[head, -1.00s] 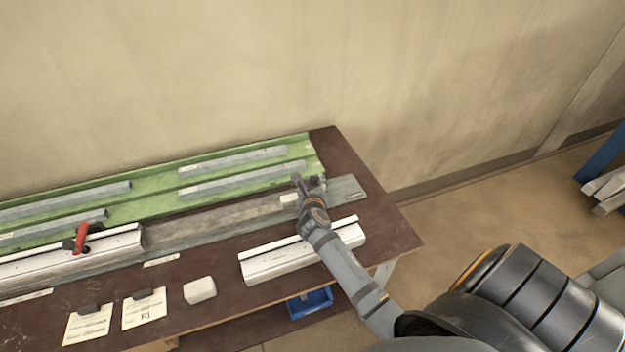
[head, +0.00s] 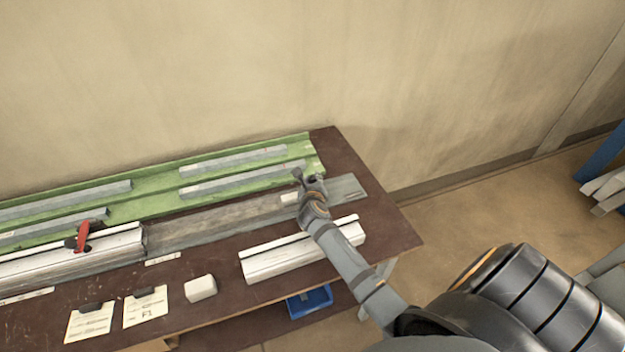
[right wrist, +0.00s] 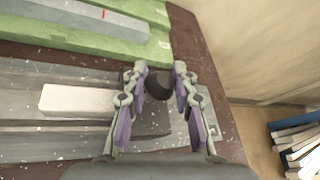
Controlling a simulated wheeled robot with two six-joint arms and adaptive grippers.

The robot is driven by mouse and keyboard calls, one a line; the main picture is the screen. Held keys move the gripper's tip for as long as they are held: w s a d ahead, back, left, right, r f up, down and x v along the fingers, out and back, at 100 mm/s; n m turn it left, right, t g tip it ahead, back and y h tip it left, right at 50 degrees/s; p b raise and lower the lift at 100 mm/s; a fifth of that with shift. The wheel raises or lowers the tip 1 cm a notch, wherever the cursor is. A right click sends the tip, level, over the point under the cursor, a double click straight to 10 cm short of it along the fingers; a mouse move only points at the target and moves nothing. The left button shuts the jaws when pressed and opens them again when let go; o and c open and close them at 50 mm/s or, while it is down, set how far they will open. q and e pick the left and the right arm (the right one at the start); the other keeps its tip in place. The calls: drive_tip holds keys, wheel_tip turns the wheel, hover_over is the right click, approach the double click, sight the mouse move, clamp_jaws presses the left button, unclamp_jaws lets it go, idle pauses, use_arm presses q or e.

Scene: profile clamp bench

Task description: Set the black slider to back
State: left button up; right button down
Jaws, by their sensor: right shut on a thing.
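The black slider (right wrist: 158,86) is a small dark rounded knob near the right end of the grey rail (head: 210,227). In the right wrist view it sits between the two fingers of my right gripper (right wrist: 160,70), which is shut on it. In the head view my right gripper (head: 311,184) is over the right end of the rail and hides the slider. A white block (right wrist: 78,99) lies on the rail to the left of the gripper. My left gripper is not in view.
A green tray (head: 150,193) with several grey bars lies behind the rail. A red clamp (head: 82,236) is at the left. A white profile (head: 270,263), a small white block (head: 200,288) and two cards (head: 145,311) lie in front. The bench's right end is clear.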

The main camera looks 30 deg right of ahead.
drive_tip(key=shift+d+r+p, duration=0.15)
drive_tip(key=shift+d+p, duration=0.1)
drive_tip(key=shift+p, duration=0.05)
drive_tip(key=d, duration=0.1)
drive_tip(key=d+p, duration=0.1)
drive_tip(key=s+d+p, duration=0.1)
drive_tip(key=shift+d+r, duration=0.25)
drive_tip(key=shift+r, duration=0.05)
drive_tip(key=d+p, duration=0.1)
drive_tip(key=d, duration=0.2)
drive_tip(key=s+d+p, duration=0.1)
drive_tip(key=d, duration=0.2)
drive_tip(key=s+d, duration=0.1)
drive_tip(key=d, duration=0.2)
drive_tip(key=shift+f+p, duration=0.4)
